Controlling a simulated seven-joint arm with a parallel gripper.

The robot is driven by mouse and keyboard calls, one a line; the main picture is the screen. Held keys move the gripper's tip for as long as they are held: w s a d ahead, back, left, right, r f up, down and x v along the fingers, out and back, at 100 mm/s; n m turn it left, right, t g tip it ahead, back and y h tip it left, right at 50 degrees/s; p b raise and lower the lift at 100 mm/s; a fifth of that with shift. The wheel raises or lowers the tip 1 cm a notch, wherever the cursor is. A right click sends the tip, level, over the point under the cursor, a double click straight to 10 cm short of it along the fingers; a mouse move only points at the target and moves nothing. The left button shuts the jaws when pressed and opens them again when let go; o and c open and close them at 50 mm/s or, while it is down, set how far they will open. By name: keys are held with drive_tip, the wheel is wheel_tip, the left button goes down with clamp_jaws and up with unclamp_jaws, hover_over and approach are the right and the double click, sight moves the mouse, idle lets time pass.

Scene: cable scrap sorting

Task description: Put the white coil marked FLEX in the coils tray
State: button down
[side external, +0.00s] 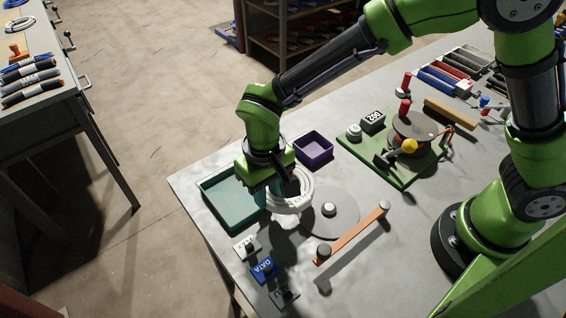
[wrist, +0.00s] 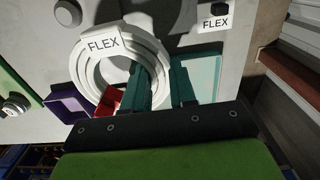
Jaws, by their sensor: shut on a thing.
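The white coil (wrist: 92,72) carries a FLEX label in the wrist view. My gripper (wrist: 160,75) is shut on one side of its ring, with one finger inside the ring and the other outside. In the side view the coil (side external: 293,203) hangs below my gripper (side external: 281,190), raised above the table. It is between the open teal tray (side external: 210,205) and a grey disc. The teal tray also shows in the wrist view (wrist: 207,72), right of the fingers, and looks empty. Neither view shows writing on this tray.
Label blocks stand at the front edge: white FLEX (side external: 246,247), blue DATA (side external: 263,268) and a grey one (side external: 284,293). A purple tray (side external: 314,149), the grey disc (side external: 340,213), an orange bar (side external: 352,235) and a green fixture board (side external: 385,165) lie to the right.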

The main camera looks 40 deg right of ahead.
hover_over(224, 205)
drive_tip(key=shift+d, duration=0.1)
drive_tip(key=shift+f, duration=1.25)
drive_tip(key=shift+f, duration=0.25)
drive_tip(key=shift+f, duration=0.45)
drive_tip(key=c, duration=0.9)
unclamp_jaws()
drive_tip(key=shift+o, duration=0.3)
wheel_tip(224, 205, up, 7)
drive_tip(key=shift+r, duration=0.15)
